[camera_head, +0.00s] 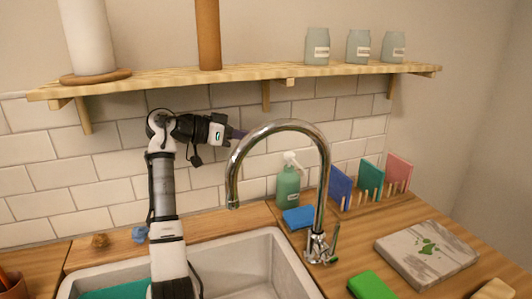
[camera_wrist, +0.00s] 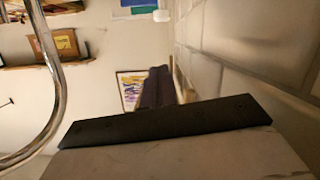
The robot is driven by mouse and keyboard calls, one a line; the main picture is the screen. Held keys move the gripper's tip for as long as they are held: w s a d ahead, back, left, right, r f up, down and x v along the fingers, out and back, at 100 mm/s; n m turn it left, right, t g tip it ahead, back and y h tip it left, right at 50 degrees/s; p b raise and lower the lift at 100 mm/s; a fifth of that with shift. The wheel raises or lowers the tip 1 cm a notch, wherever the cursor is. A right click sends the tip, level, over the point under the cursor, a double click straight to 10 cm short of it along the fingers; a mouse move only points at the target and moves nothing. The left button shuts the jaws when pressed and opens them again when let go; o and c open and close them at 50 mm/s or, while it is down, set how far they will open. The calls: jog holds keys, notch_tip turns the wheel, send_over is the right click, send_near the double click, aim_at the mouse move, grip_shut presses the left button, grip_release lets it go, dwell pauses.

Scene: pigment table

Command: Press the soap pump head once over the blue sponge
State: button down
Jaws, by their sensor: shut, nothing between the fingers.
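The green soap bottle (camera_head: 288,187) stands upright on the counter behind the sink, against the tiled wall. Its white pump head (camera_head: 292,159) is on top. The blue sponge (camera_head: 298,217) lies flat on the counter just in front of the bottle. My gripper (camera_head: 238,133) is shut and empty, to the left of the pump head and a little higher, apart from it. Its dark fingers (camera_wrist: 156,86) show together in the wrist view. I cannot clearly make out the bottle or the sponge there.
The curved metal faucet (camera_head: 280,124) arches between my gripper and the bottle in the picture; it also shows in the wrist view (camera_wrist: 53,85). A wooden shelf (camera_head: 240,75) with jars runs above. Coloured plates (camera_head: 371,176) stand in a rack right of the bottle.

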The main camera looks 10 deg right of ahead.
jog(key=shift+r+m, duration=0.6)
jog(key=shift+m, duration=0.4)
jog(key=d+f+p, duration=0.1)
jog(key=d+f, duration=0.1)
jog(key=d, duration=0.1)
jog(key=w+d+f+p, duration=0.1)
jog(key=d+f+p, duration=0.1)
jog(key=d, duration=0.1)
jog(key=w+d+f+p, duration=0.1)
jog(key=d+f, duration=0.1)
jog(key=d, duration=0.1)
jog(key=shift+d+f, duration=0.2)
jog(key=shift+f, duration=0.05)
